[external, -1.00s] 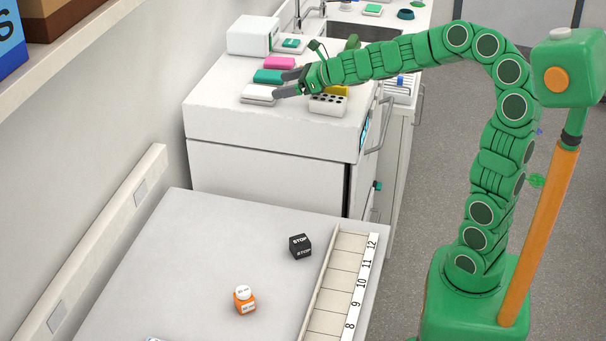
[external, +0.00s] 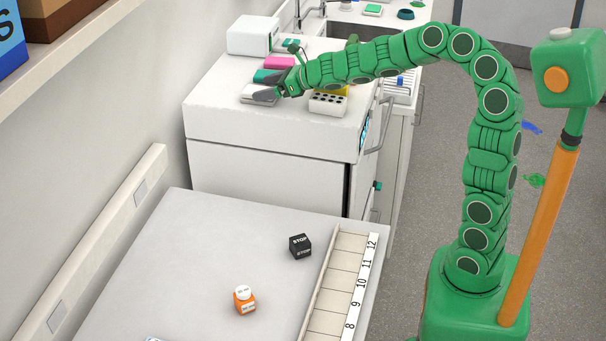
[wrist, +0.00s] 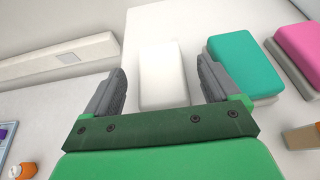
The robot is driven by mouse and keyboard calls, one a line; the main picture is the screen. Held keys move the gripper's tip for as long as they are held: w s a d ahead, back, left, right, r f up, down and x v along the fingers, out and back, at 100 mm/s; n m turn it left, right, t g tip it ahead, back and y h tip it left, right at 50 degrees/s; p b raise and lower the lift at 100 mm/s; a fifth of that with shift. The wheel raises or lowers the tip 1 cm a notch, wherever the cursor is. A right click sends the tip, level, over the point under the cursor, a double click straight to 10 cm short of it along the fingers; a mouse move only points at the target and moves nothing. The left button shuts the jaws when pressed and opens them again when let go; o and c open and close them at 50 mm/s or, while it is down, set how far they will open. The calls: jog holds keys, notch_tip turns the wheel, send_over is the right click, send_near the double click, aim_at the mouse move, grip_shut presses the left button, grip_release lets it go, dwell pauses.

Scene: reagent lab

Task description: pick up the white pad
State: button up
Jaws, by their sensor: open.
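The white pad (wrist: 163,72) lies on the white counter top, straight ahead between my open fingers in the wrist view. In the external view the white pad (external: 250,94) shows at the counter's left side, partly hidden by my fingers. My gripper (wrist: 163,88) is open and empty, with one grey finger on each side of the pad's near part. The right finger is close to the neighbouring teal pad. In the external view my gripper (external: 268,87) is over the pad's right part. I cannot tell its exact height above the counter.
A teal pad (wrist: 243,63) lies just right of the white pad, with a pink pad (wrist: 299,45) beyond. A white rack with holes (external: 327,104) stands right of my gripper. A white box (external: 252,35) stands behind. Counter left of the white pad is clear.

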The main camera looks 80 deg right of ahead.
jog(key=shift+x, duration=0.85)
jog(key=c, duration=1.1)
jog(key=shift+o, duration=0.2)
jog(key=shift+r, duration=0.3)
jog(key=shift+r, duration=1.25)
jog(key=s+a+r, duration=0.2)
jog(key=s+r, duration=0.3)
jog(key=s, duration=0.1)
jog(key=s+a+r, duration=0.2)
jog(key=s+r, duration=0.3)
jog(key=s, duration=0.2)
jog(key=shift+s+a, duration=0.2)
jog(key=shift+a, duration=0.05)
